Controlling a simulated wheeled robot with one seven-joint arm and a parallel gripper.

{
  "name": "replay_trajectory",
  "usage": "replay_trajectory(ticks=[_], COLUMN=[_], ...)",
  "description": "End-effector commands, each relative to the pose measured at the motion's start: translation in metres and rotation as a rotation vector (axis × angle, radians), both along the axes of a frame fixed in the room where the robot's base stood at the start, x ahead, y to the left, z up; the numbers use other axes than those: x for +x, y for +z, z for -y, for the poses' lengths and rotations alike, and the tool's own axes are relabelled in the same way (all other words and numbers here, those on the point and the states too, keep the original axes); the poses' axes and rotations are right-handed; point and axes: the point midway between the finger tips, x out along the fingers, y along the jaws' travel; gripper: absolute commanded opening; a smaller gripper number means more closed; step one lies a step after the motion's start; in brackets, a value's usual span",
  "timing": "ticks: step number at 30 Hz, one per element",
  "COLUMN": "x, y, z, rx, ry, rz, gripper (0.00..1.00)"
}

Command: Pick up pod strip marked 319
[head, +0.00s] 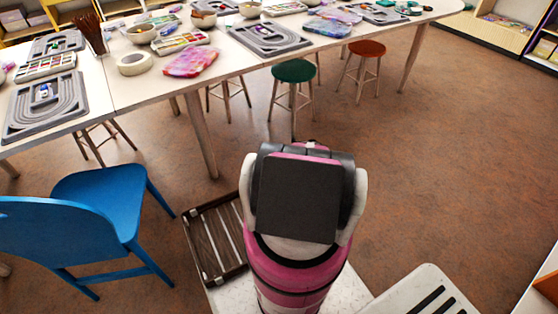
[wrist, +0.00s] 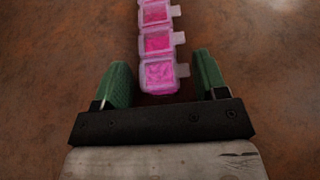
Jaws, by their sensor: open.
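A pod strip (wrist: 158,42) of clear square pods with pink contents shows in the wrist view, running from the top edge down to my gripper. Small tabs stick out on its right side. No number can be read on it, so I cannot tell whether it is marked 319. My gripper (wrist: 161,75) is open, with one green finger on each side of the strip's near pod. Gaps show between the fingers and the pod. Brown speckled floor lies behind the strip. In the head view the strip and gripper are not visible.
A blue chair (head: 105,205) is at left, stools (head: 294,71) at the table. A dark slatted rack (head: 213,240) is beside my base.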

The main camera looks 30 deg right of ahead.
Motion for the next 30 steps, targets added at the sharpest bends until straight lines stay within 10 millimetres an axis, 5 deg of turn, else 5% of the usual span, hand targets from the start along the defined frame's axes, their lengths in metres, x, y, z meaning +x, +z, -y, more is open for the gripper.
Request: replay_trajectory(ticks=[1, 5, 20, 30], x=[0.000, 0.000, -0.001, -0.001], y=[0.000, 0.000, 0.006, 0.042], z=[0.000, 0.000, 0.000, -0.001], rx=[0.000, 0.000, 0.000, 0.000], ry=[0.000, 0.000, 0.000, 0.000], rz=[0.000, 0.000, 0.000, 0.001], gripper=[0.63, 0.22, 0.21, 0.21])
